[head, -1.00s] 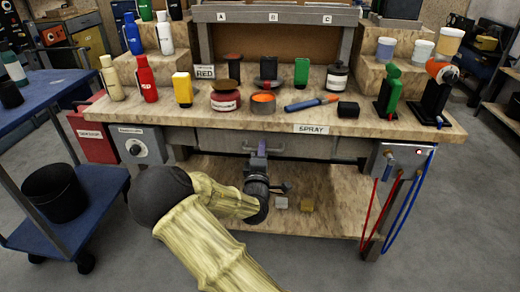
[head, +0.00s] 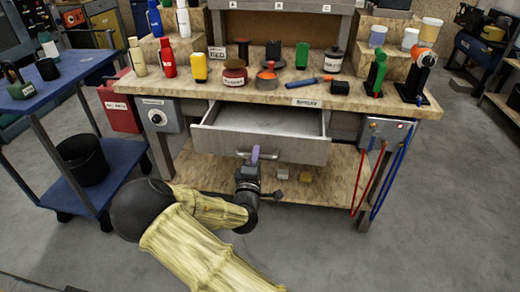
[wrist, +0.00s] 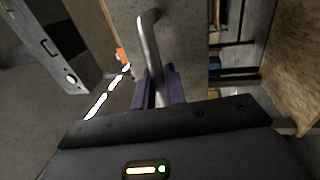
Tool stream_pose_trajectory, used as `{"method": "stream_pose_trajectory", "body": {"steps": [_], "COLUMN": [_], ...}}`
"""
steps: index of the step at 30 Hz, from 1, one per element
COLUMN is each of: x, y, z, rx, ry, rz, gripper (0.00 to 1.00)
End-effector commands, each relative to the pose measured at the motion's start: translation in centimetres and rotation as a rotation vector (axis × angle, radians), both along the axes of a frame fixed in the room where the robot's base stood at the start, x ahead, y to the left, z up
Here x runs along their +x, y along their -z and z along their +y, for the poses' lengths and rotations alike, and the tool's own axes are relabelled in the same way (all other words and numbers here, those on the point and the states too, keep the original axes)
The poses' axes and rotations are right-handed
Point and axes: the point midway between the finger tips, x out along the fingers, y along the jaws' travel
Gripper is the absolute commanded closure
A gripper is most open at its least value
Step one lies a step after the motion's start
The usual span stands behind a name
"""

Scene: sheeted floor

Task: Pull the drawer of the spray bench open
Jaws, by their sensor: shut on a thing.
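The drawer (head: 300,149) of the spray bench (head: 350,103) stands well out from under the top, and its pale inside shows. Its bar handle (head: 282,159) runs along the front panel. My gripper (head: 254,154) is at the left part of the handle, in front of the panel. In the wrist view the purple fingers of my gripper (wrist: 158,86) are closed around the handle (wrist: 149,42), one on each side. The drawer's inside looks empty where I can see it.
Bottles, jars and tools stand on the bench top. A blue cart (head: 70,75) with a black bucket (head: 82,160) is at the left. Red and blue hoses (head: 383,178) hang at the bench's right. Two small blocks lie on the lower shelf (head: 330,183). The floor in front is clear.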

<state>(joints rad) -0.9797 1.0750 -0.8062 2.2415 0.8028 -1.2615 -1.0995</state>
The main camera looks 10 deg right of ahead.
Motion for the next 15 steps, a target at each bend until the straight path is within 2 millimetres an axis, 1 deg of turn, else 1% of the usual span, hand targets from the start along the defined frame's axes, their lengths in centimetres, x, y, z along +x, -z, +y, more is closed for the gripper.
{"method": "stream_pose_trajectory", "body": {"steps": [1, 6, 15], "x": [-0.6, -1.9, -2.4], "y": [0.0, 0.1, 0.1], "z": [0.1, 0.9, 1.2], "rx": [-0.001, 0.001, 0.001], "ry": [0.005, 0.001, -0.001], "rz": [0.004, 0.005, 0.003], "gripper": [1.0, 1.0, 1.0]}}
